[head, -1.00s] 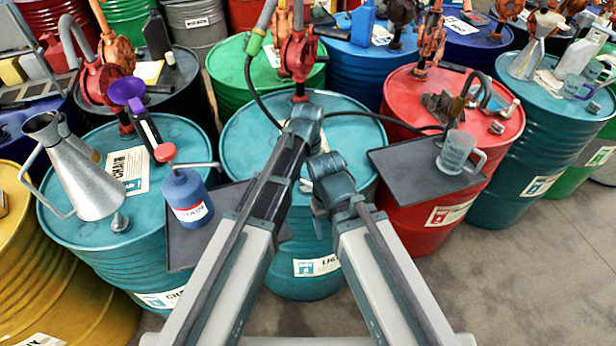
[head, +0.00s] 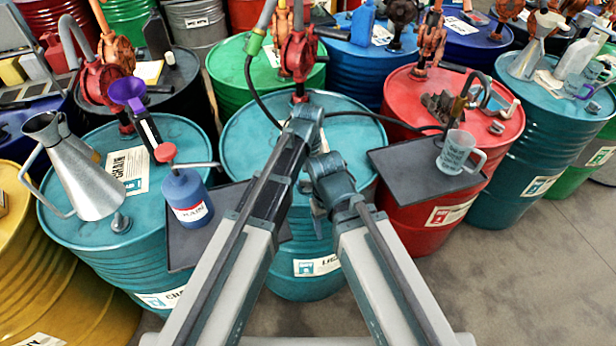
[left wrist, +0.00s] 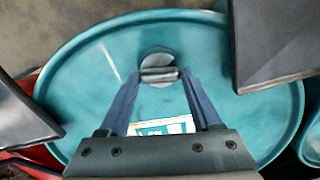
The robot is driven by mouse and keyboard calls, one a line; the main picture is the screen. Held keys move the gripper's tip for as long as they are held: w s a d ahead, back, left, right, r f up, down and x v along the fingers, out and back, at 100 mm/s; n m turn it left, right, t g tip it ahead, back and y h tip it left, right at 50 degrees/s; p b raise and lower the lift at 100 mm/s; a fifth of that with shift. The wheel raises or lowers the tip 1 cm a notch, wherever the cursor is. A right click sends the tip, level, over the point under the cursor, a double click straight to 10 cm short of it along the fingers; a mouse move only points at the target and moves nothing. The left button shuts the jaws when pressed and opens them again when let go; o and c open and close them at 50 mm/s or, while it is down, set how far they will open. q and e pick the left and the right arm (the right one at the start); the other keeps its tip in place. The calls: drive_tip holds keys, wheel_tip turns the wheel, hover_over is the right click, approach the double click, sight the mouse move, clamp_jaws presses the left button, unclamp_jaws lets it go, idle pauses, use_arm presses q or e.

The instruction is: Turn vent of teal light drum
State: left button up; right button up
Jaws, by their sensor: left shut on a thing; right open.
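The teal light drum (head: 248,155) stands upright in the middle of the head view, its label (head: 316,265) on the front. My left arm crosses over its top and hides the vent there. In the left wrist view the vent (left wrist: 158,62) is a round grey cap with a raised crossbar on the teal lid (left wrist: 85,85). My left gripper (left wrist: 160,76) is shut on the vent's crossbar, one finger at each side. My right gripper (head: 318,206) is by the drum's front, low under its wrist; it is open, its fingers mostly hidden.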

sight(308, 180)
idle(0.4)
use_arm(q)
drive_tip(key=o, duration=1.4)
wheel_tip(308, 180, up, 14)
drive_tip(key=p, duration=1.3)
drive_tip(key=shift+f+p, duration=0.1)
drive_tip(key=shift+p, duration=0.3)
drive_tip(key=shift+s+a+f+m+y+b, duration=0.2)
drive_tip(key=shift+s+a+f+m+b, duration=0.75)
drive_tip(key=shift+s, duration=1.8)
drive_tip(key=shift+s+a+f+m+y+b, duration=0.2)
drive_tip(key=shift+s+a+f+m+b, duration=0.75)
drive_tip(key=shift+s, duration=1.85)
drive_tip(key=shift+s+a+f+m+y+b, duration=0.2)
drive_tip(key=shift+s+a+f+m+b, duration=0.3)
drive_tip(key=shift+s+a+f+b, duration=1.55)
